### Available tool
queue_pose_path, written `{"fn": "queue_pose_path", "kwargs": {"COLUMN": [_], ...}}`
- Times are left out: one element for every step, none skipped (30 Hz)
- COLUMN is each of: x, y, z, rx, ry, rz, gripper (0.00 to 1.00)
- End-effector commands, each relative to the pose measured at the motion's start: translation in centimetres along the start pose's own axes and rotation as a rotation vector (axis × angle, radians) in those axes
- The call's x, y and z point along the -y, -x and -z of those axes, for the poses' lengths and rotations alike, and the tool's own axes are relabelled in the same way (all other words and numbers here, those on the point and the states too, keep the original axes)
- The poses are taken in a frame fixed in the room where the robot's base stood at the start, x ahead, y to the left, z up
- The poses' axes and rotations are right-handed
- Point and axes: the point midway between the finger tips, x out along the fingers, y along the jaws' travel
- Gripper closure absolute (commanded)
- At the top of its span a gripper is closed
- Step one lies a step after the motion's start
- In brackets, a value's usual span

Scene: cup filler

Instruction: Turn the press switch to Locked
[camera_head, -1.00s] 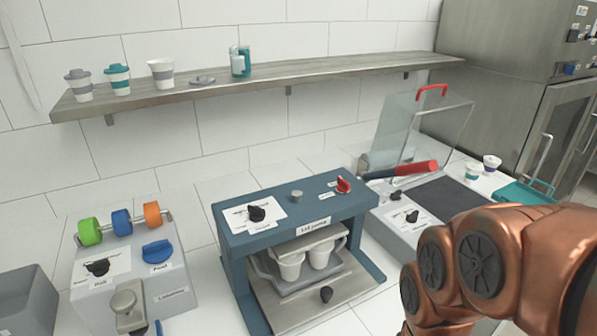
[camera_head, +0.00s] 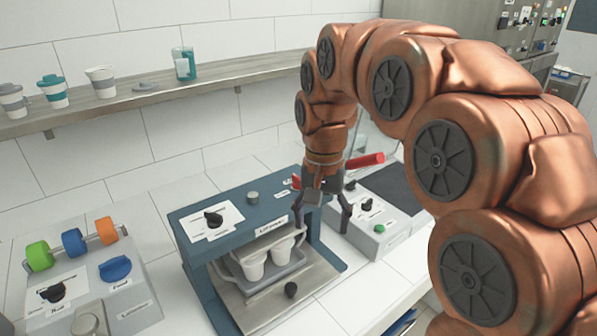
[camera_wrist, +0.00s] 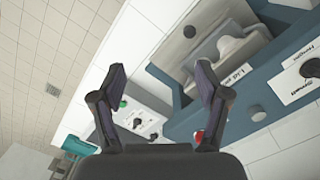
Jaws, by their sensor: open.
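The blue lid press (camera_head: 190,250) stands in the middle of the head view. A small red switch (camera_head: 296,181) sits on the right end of its top, mostly hidden behind my gripper. In the wrist view a sliver of the red switch (camera_wrist: 198,137) shows beside the right finger. A black knob (camera_head: 213,218) on a white label is on the top's left; it also shows in the wrist view (camera_wrist: 310,68). My gripper (camera_head: 322,212) is open and empty at the press's right end, pointing down. In the wrist view its fingers (camera_wrist: 160,75) are spread apart. The label wording is too small to read.
A grey sealer with a red handle (camera_head: 365,160) is close on the right. A dispenser (camera_head: 90,295) stands left, and a shelf (camera_head: 220,75) runs behind.

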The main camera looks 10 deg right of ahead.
Motion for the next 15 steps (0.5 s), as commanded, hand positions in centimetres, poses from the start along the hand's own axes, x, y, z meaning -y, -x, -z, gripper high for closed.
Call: {"fn": "queue_pose_path", "kwargs": {"x": [0.7,1.0,1.4,1.7,2.0,2.4,2.7,3.0,3.4,3.7,4.0,4.4,4.6,4.8,5.2], "y": [0.7,1.1,1.4,1.6,2.0,2.4,2.5,2.7,3.1,3.3,3.5,3.8,3.9,4.1,4.3], "z": [1.3,2.0,2.9,3.5,4.1,4.9,5.5,6.2,7.1,7.7,8.3,9.1,9.7,10.2,11.0], "rx": [-0.004,-0.009,-0.01,-0.01,-0.013,-0.015,-0.014,-0.016,-0.021,-0.022,-0.023,-0.026,-0.026,-0.027,-0.031], "ry": [-0.027,-0.044,-0.069,-0.087,-0.106,-0.131,-0.148,-0.168,-0.193,-0.211,-0.231,-0.256,-0.276,-0.295,-0.322], "rz": [0.003,0.006,0.007,0.008,0.01,0.013,0.013,0.015,0.019,0.021,0.023,0.025,0.025,0.026,0.029], "gripper": [0.25,0.25,0.25,0.25,0.25,0.25,0.25,0.25,0.25,0.25,0.25,0.25,0.25,0.25,0.25]}}
